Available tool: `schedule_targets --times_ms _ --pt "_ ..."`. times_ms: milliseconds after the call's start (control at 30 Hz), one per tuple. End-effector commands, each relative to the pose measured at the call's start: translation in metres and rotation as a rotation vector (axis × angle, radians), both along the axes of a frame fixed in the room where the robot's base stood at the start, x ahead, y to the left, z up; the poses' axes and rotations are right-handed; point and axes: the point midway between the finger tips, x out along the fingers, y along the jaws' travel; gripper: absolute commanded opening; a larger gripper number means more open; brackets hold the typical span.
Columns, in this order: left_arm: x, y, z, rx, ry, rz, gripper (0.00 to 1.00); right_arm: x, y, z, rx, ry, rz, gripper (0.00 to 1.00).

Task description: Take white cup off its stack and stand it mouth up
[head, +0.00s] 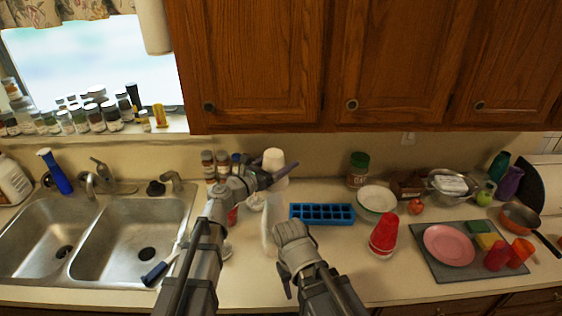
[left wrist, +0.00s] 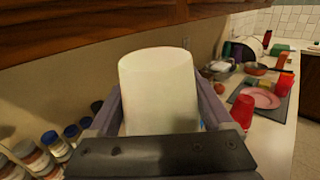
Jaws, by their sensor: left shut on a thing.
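A white cup (head: 273,158) is between the fingers of my left gripper (head: 272,178), up near the back wall. My left gripper is shut on it. In the left wrist view the white cup (left wrist: 158,92) stands roughly upright between the two fingers, with its lower part hidden by the gripper. Its shape narrows toward the top in the head view; I cannot clearly tell which end is the mouth. A stack of red cups (head: 384,233) with a white rim at its base stands on the counter to the right. My right gripper (head: 290,240) is over the front counter, its fingertips unclear.
A grey mat (head: 448,272) holds a pink plate (head: 449,245) and red cups. Spice jars (head: 208,164) stand left of the held cup. A double sink (head: 130,240) is at left.

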Motion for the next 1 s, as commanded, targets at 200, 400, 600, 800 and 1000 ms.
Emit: schedule_targets --times_ms 200,400,600,800,1000 --pt "0.000 0.000 0.021 0.000 0.000 0.000 0.34 0.000 0.000 0.021 0.001 0.000 -0.003 0.50" --pt "0.000 0.000 0.036 0.000 0.000 0.000 0.34 0.000 0.000 0.036 0.001 0.000 -0.005 0.50" --pt "0.000 0.000 0.042 0.000 0.000 0.000 0.34 0.000 0.000 0.041 0.001 0.001 -0.005 0.50" --pt "0.000 0.000 0.040 0.000 0.000 0.000 0.34 0.000 0.000 0.040 0.001 0.001 -0.005 0.50" --pt "0.000 0.000 0.028 0.000 0.000 0.000 0.34 0.000 0.000 0.028 0.001 0.001 -0.005 0.50"
